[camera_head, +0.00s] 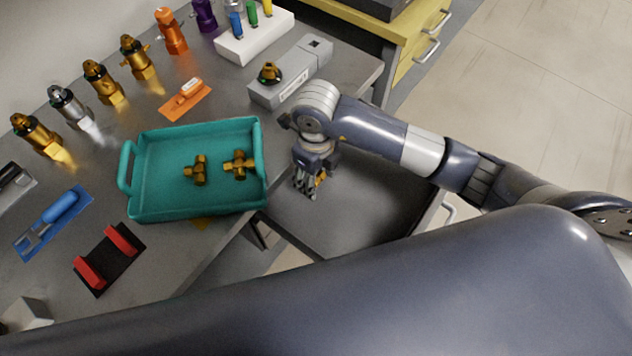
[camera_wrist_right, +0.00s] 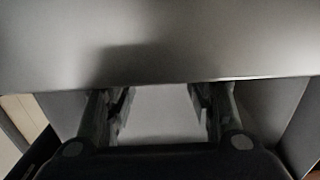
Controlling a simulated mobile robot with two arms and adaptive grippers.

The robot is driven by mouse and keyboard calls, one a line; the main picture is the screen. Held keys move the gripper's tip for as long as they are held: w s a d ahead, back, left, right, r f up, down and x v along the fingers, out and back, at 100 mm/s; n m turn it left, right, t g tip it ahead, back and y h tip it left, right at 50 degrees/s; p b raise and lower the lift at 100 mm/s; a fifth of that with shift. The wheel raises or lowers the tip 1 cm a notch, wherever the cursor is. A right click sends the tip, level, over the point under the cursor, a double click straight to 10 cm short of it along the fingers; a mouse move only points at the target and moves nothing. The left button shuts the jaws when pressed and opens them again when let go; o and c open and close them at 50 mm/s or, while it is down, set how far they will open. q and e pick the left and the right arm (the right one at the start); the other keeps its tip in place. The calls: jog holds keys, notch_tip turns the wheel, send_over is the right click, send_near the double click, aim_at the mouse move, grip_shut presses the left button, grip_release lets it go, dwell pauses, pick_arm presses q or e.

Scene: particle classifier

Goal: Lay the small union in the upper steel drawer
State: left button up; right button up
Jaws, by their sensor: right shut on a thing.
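My right gripper (camera_head: 309,187) is over the open steel drawer (camera_head: 360,218), near the table edge, fingers pointing down. It is shut on a small brass-coloured piece (camera_head: 320,180), likely the small union, of which only a bit shows beside the fingers. In the right wrist view the two fingers (camera_wrist_right: 161,105) stand apart in front of a grey panel edge, and the piece between them cannot be made out. The visible drawer floor looks bare. My left gripper is not in view.
A teal tray (camera_head: 152,207) with two brass fittings (camera_head: 238,165) stands on the grey table, left of the gripper. A grey device (camera_head: 305,68) lies behind it. Several valves line the back. The drawer handle (camera_head: 449,210) is at the right.

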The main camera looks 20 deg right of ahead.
aim_at(316, 185)
jog(key=shift+f, duration=1.9)
jog(key=shift+f, duration=0.1)
jog(key=shift+f, duration=0.15)
jog(key=o, duration=1.1)
notch_tip(316, 185, up, 13)
jog(key=shift+f, duration=0.2)
